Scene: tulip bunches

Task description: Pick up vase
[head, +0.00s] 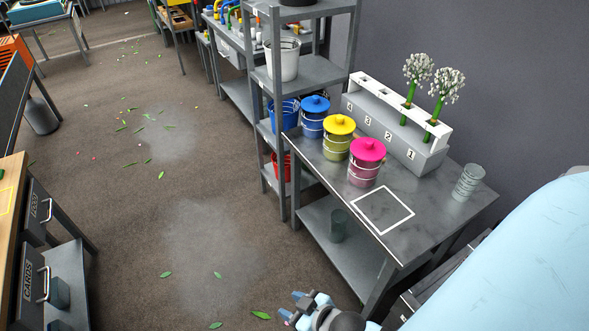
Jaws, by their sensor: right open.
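A clear ribbed glass vessel (468,182), which looks like a vase, stands upright near the right end of the grey metal table (440,222). A darker glass vessel (338,226) stands on the table's lower shelf, and I cannot tell whether it is also a vase. My right gripper (291,306) is open and empty at the bottom edge, low in front of the table and well apart from both vessels. My pale blue arm covers the lower right of the view. My left gripper is not in view.
Blue, yellow and pink lidded jars (367,163) line the table's left side, beside a white square outline (383,210). A numbered rack (395,137) with two white flowers stands along the wall. A shelf unit (285,140) adjoins the table. Leaves litter the open floor.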

